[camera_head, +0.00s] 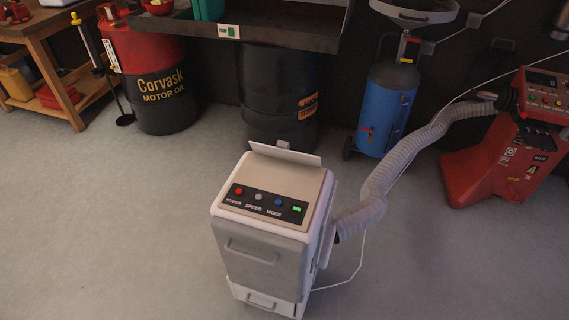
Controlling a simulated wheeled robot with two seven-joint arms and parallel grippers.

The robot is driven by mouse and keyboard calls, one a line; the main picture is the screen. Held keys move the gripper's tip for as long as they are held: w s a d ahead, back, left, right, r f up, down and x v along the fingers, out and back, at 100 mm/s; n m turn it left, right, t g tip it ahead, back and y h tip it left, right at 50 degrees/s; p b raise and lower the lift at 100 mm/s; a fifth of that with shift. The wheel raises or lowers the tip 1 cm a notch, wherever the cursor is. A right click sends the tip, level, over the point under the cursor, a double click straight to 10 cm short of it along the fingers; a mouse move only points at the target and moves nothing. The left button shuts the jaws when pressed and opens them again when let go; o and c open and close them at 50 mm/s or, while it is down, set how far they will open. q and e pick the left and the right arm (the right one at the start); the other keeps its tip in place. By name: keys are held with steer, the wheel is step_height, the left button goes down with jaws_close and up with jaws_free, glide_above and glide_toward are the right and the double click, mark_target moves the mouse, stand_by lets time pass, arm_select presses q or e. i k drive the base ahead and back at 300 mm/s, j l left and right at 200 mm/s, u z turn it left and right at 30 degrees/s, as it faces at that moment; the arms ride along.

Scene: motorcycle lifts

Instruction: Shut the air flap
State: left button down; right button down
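A white box-shaped air unit (268,235) stands on the floor at the lower middle. Its flap (284,152) is a thin pale panel at the back edge of the top. The flap is raised and tilted up from the top, so it stands open. A small light tab (283,144) shows behind its upper edge. A dark control panel (264,203) with POWER, SPEED and MODE buttons and a green light lies on the sloped top in front of the flap. Neither of my grippers is in view.
A ribbed grey hose (385,180) runs from the unit's right side to a red machine (515,140). A blue tank (387,108), a black drum (280,95) and a red drum (155,85) stand behind. A white cable lies right of the unit. The floor in front and left is clear.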

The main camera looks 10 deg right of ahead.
mark_target(282, 151)
steer(key=l+u, duration=0.25)
steer(key=l, duration=0.3)
steer(key=k+l+u, duration=0.1)
steer(key=l+u, duration=0.15)
steer(key=l, duration=0.25)
steer(key=k+l+u, duration=0.25)
steer(key=l, duration=0.25)
steer(key=i+l+u, duration=0.25)
steer(key=l, duration=0.3)
steer(key=l+u, duration=0.25)
steer(key=l, duration=0.3)
steer(key=i+l+u, duration=0.1)
steer(key=l+u, duration=0.15)
steer(key=l, duration=0.35)
steer(key=i+l+u, duration=0.1)
steer(key=l, duration=0.3)
steer(key=i+l, duration=0.3)
steer(key=l+u, duration=0.05)
